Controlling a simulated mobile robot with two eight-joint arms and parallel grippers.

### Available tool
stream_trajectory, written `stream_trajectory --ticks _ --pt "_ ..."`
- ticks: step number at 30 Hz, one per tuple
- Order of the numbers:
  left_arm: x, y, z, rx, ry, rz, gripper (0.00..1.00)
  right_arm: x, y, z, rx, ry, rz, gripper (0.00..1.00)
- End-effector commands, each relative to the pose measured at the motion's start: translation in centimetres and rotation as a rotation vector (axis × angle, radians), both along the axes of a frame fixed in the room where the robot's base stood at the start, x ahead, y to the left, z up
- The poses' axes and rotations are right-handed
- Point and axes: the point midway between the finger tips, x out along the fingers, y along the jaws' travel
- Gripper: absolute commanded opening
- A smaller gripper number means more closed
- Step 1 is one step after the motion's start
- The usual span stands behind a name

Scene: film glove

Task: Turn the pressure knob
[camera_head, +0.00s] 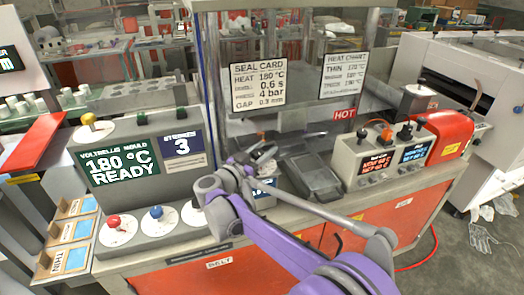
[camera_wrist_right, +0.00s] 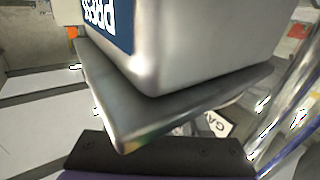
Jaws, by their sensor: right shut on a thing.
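A grey box with a dark blue label (camera_head: 264,187) stands in the middle of the bench, mostly behind my right arm. In the right wrist view a pale box (camera_wrist_right: 195,50) with a blue label reading "PRESS", upside down, fills the top, above a grey metal plate (camera_wrist_right: 160,103). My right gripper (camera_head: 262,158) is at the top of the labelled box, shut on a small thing. That thing is hidden by the jaws; from its place it appears to be the pressure knob. My left gripper is not in view.
A panel with a yellow knob (camera_head: 89,121), a red knob (camera_head: 114,221) and a blue knob (camera_head: 156,212) stands left. Control boxes (camera_head: 376,165) and a red machine (camera_head: 450,135) stand right. A clear guard with a seal card (camera_head: 259,84) rises behind.

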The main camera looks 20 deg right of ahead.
Motion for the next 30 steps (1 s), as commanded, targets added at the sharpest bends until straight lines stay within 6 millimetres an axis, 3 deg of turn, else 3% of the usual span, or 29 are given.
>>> stream_trajectory --ticks 9,26,27,30 --pt "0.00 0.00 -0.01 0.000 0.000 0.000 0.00 -0.29 -0.17 -0.06 0.001 0.000 -0.133 0.00" --pt "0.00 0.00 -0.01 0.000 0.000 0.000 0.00 -0.41 -0.26 -0.07 0.003 -0.001 -0.161 0.00" --pt "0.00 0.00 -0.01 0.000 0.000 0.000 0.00 -0.41 -0.26 -0.06 0.003 -0.001 -0.161 0.53" --pt "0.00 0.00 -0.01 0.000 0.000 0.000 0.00 -0.40 -0.26 -0.05 0.001 0.000 -0.161 0.71"
